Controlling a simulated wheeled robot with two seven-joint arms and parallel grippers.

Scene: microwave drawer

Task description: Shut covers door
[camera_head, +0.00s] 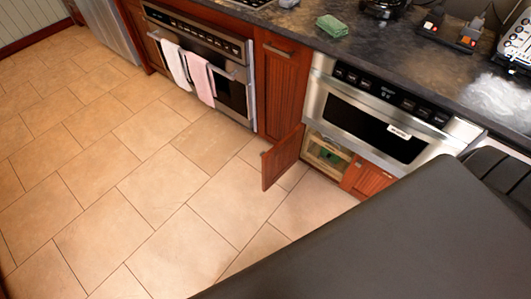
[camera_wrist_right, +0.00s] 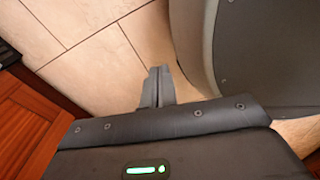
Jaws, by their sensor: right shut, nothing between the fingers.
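The small red-brown cabinet door (camera_head: 283,157) under the drawer microwave stands swung out from the cabinet front in the head view. Behind it the opening (camera_head: 327,152) shows a light wooden inside with something green in it. The matching right door (camera_head: 368,179) looks flush with the front, partly hidden by my dark arm. My right gripper (camera_wrist_right: 156,87) is shut and empty, over floor tiles in the wrist view. Red-brown panelled wood (camera_wrist_right: 28,122) lies to its left, apart from the fingers; I cannot tell which panel it is. My left gripper is in neither view.
The steel drawer microwave (camera_head: 385,122) sits above the small doors. An oven (camera_head: 230,88) with a white and a pink towel is farther left. The dark counter (camera_head: 360,42) holds a green sponge-like stack (camera_head: 332,27) and appliances. The tiled floor (camera_head: 130,185) is clear.

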